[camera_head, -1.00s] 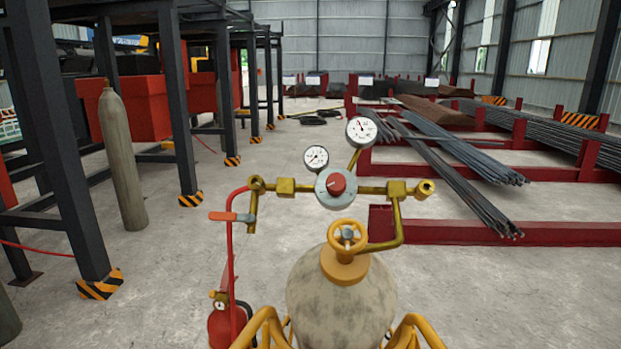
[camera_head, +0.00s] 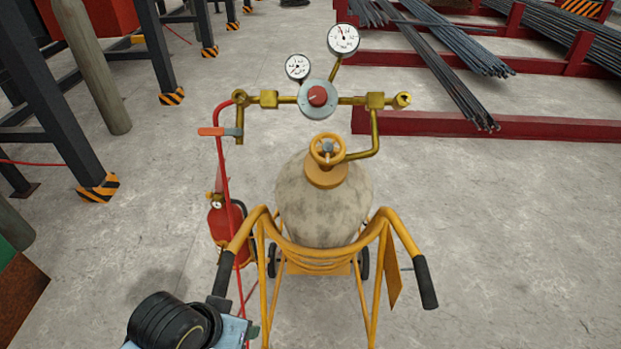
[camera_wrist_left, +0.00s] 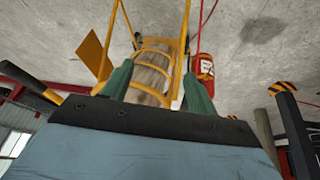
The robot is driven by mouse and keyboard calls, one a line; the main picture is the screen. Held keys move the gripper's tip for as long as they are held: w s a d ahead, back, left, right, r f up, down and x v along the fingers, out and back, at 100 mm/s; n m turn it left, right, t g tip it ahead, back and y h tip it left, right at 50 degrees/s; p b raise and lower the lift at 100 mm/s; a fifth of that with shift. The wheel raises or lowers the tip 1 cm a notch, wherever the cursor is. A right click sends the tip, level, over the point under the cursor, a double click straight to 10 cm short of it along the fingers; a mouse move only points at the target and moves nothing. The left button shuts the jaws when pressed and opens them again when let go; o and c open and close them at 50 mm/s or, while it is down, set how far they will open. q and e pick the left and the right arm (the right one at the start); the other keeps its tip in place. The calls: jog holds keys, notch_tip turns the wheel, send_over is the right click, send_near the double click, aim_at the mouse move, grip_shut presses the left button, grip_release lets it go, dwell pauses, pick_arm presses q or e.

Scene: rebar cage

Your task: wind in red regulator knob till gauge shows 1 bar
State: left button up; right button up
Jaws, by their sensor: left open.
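The red regulator knob (camera_head: 317,96) sits on a round grey regulator body in the brass pipework above the gas cylinder (camera_head: 322,205). Two white dial gauges stand above it: a smaller left gauge (camera_head: 298,67) and a larger right gauge (camera_head: 343,39). Their needles are too small to read surely. My left gripper (camera_wrist_left: 157,80) is open and empty, its green fingers apart before the yellow cart frame in the left wrist view. In the head view my left arm is at the bottom left, well below the knob. My right gripper is not in view.
The yellow cart (camera_head: 318,250) has black-gripped handles between me and the cylinder. Concrete floor to the right is clear.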

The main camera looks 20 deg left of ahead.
pick_arm(q)
jog(key=w+r+n+t+h, duration=0.1)
jog(key=w+r+n+t, duration=0.2)
jog(key=w+r+n, duration=0.4)
jog(key=n+t+h, duration=0.4)
jog(key=n+t, duration=0.5)
jog(key=n, duration=0.8)
send_near(313, 100)
jog(key=p+x, duration=0.1)
jog(key=x, duration=0.8)
jog(key=shift+w, duration=0.15)
